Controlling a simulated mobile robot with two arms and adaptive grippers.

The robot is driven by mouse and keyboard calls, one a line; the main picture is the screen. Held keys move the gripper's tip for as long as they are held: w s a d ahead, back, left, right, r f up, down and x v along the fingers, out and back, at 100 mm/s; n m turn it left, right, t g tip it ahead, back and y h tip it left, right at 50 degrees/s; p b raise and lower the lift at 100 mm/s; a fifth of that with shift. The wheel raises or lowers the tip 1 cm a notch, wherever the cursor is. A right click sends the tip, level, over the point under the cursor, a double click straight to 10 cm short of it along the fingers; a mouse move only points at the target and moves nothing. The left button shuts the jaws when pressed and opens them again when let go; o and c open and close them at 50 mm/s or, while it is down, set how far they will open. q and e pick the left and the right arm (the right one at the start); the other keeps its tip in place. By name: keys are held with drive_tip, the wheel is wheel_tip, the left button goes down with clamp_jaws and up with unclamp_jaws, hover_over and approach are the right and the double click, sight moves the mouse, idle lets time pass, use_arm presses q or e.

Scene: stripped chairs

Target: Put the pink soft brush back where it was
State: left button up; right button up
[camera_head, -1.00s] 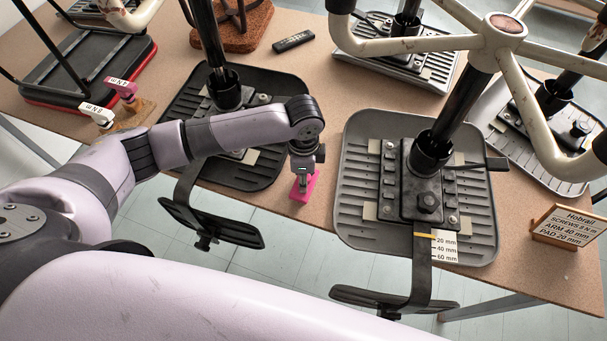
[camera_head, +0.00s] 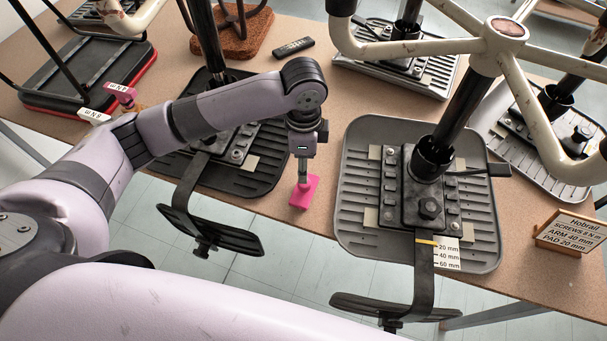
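The pink soft brush (camera_head: 304,193) is a small bright pink block below the end of my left arm, over the bench's front edge area between two upturned chair seats. My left gripper (camera_head: 303,172) points down and appears shut on the brush's narrow grey upper part; the fingers are small and partly hidden. The brush seems just above the bench, though the exact gap cannot be told. My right gripper is out of view.
Upturned grey chair seats (camera_head: 355,222) with posts and brackets stand on the brown bench (camera_head: 325,95). A Hobrail sign (camera_head: 570,232) stands at right. A black remote-like object (camera_head: 294,46) lies behind. Pink and white labelled tools (camera_head: 120,92) are at left, partly covered by my arm.

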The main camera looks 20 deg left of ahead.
use_arm(q)
drive_tip(key=shift+r, duration=1.65)
